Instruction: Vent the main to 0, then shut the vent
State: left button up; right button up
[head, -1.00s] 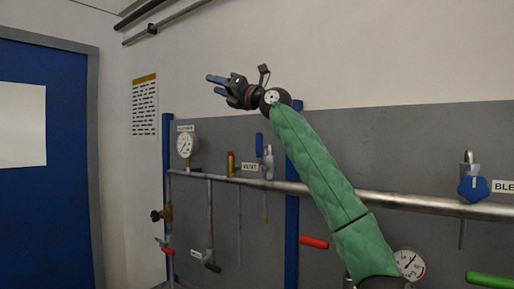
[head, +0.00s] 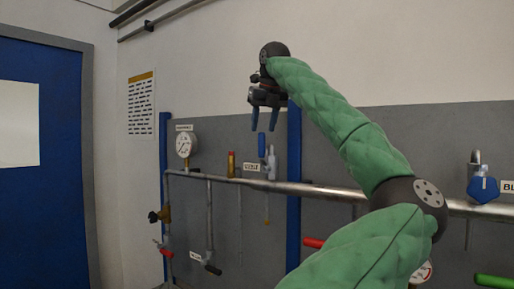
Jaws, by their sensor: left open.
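A small label (head: 251,167) sits left of this valve, too blurred to read surely. A round white gauge (head: 184,145) stands at the pipe's left end; its reading is too small to tell. My right gripper is out of view.
A brass fitting with a red cap (head: 231,164) stands left of the blue lever. A blue knob valve (head: 482,190) is at the right. Red (head: 313,243) and green (head: 495,281) handles sit low. A blue post (head: 293,190) runs behind the pipe. My arm hides part of the pipe.

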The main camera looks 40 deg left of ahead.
aim_at(264, 134)
pick_arm(q)
jog(key=shift+x, duration=0.8)
jog(key=shift+w+f+p, duration=0.25)
jog(key=shift+f+p, duration=0.35)
jog(key=shift+f, duration=0.4)
jog(key=x, duration=0.3)
jog(key=shift+a+f+p, duration=0.15)
jog(key=shift+a+p, duration=0.2)
jog(key=shift+w+f, duration=0.1)
jog(key=shift+f, duration=0.3)
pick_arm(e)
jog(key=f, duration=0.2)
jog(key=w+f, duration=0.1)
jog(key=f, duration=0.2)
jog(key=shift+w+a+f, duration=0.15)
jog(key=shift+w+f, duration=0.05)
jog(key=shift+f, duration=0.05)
pick_arm(q)
jog(key=shift+f, duration=0.1)
jog(key=shift+c, duration=0.4)
